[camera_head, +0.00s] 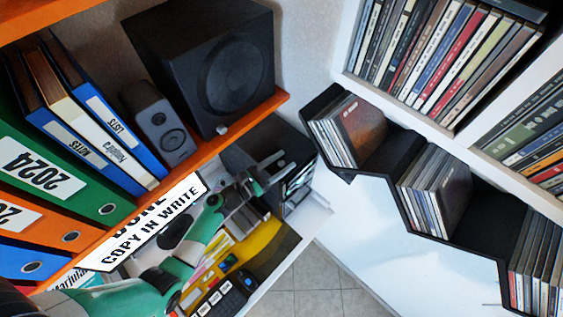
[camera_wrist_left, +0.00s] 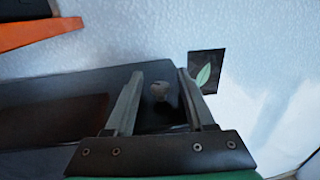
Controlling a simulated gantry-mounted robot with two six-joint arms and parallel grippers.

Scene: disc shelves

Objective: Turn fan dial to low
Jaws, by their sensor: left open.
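A black box-shaped device (camera_head: 262,139) stands on the lower white shelf, below the orange shelf. In the left wrist view its dark surface (camera_wrist_left: 60,95) carries a small grey knob (camera_wrist_left: 160,91), which looks like the dial. My left gripper (camera_head: 277,171) is in front of the device. In the left wrist view the left gripper (camera_wrist_left: 161,74) is open, with the knob between its two fingers. I cannot tell whether a finger touches the knob. The dial's markings are not readable. My right gripper is not in view.
An orange shelf (camera_head: 270,103) with a large black speaker (camera_head: 208,60), a small speaker (camera_head: 160,122) and binders is above my left arm. Disc racks (camera_head: 420,236) stand right. A leaf card (camera_wrist_left: 206,70) is beside the device.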

